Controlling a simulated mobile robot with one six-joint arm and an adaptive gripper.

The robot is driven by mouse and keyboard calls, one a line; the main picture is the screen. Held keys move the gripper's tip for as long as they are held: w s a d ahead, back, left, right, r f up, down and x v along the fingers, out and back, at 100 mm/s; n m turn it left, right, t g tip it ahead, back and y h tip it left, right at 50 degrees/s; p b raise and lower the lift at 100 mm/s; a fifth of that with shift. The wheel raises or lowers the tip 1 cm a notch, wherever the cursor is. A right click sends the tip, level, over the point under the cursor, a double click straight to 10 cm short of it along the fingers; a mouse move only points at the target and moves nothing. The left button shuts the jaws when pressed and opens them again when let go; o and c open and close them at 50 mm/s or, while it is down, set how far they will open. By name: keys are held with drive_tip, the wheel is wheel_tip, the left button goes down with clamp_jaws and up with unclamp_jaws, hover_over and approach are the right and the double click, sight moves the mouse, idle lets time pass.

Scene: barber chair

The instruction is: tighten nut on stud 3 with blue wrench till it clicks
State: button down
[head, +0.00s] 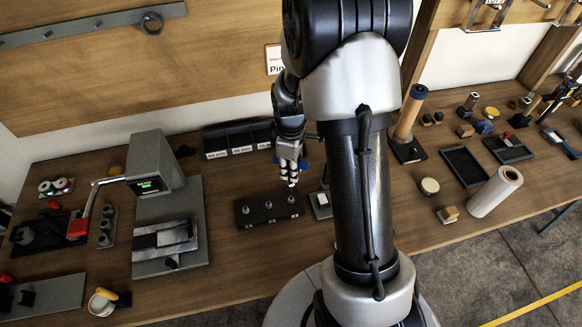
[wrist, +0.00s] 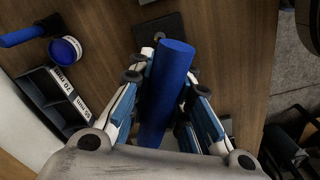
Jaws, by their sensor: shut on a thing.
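The stud block (head: 256,214) is a dark bar on the bench with several small upright studs along its top. My gripper (head: 289,178) is above its right end. In the wrist view my gripper (wrist: 168,112) is shut on the blue wrench (wrist: 168,90), whose thick blue handle lies between the fingers. A bit of the blue also shows beside the fingers in the head view (head: 304,166). The wrench's working end is hidden, so I cannot tell whether it touches a nut. The stud numbers are not readable.
A grey press-like device (head: 155,165) with a green display stands left of the block. Labelled black bins (head: 236,140) stand behind it. A small plate (head: 321,205) lies close on the right. A wooden post (head: 408,115) and a white roll (head: 495,192) are further right.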

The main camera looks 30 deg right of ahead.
sight(291, 183)
drive_tip(key=shift+f+b, duration=1.75)
drive_tip(key=shift+f, duration=0.95)
drive_tip(key=shift+f+b, duration=0.55)
drive_tip(key=shift+f, duration=0.2)
drive_tip(key=m, duration=0.4)
drive_tip(key=shift+m, duration=0.3)
drive_tip(key=shift+m, duration=0.4)
drive_tip(key=m, duration=0.3)
drive_tip(key=shift+m, duration=0.4)
